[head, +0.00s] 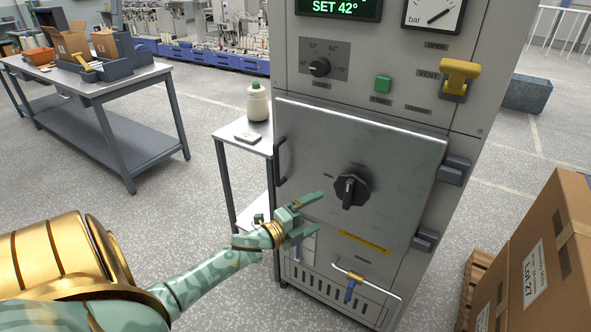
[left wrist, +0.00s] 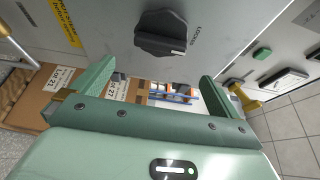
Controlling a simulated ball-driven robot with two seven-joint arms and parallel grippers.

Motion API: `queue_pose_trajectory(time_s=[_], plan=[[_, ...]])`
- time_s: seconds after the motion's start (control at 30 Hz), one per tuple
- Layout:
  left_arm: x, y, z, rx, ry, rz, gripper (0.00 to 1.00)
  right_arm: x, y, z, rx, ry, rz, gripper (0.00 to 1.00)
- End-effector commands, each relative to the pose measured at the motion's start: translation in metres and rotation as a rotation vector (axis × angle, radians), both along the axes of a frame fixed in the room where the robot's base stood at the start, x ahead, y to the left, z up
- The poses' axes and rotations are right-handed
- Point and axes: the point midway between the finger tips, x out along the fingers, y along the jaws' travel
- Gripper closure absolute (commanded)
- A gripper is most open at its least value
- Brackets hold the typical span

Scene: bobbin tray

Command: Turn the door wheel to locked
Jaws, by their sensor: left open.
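The door wheel (head: 351,187) is a black lobed knob with a raised grip bar, on the grey metal door (head: 390,150) of the cabinet. In the head view its bar stands roughly upright. My right gripper is not in view.
A door handle (head: 281,165) is on the door's left edge. Above are a green button (head: 383,83), a dial (head: 319,67) and a yellow vent lever (head: 459,77). A small table with a bottle (head: 258,102) stands left; a cardboard box (head: 545,260) stands right.

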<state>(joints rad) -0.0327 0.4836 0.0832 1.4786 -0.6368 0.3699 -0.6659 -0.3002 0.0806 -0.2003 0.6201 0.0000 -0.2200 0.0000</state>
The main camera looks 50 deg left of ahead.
Motion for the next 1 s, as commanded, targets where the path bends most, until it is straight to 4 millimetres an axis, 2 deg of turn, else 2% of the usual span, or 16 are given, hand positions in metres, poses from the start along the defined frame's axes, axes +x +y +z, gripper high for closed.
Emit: queue_pose_trajectory(time_s=[0.1, 0.3, 1.0], plan=[[-0.027, 0.004, 0.001, -0.001, 0.002, 0.001, 0.00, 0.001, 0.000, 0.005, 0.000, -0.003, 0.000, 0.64], [-0.052, 0.008, 0.000, 0.000, 0.001, 0.000, 0.00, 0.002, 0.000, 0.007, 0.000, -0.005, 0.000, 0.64], [-0.055, 0.010, -0.001, -0.023, 0.009, 0.006, 0.00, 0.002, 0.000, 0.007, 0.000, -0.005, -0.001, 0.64]])
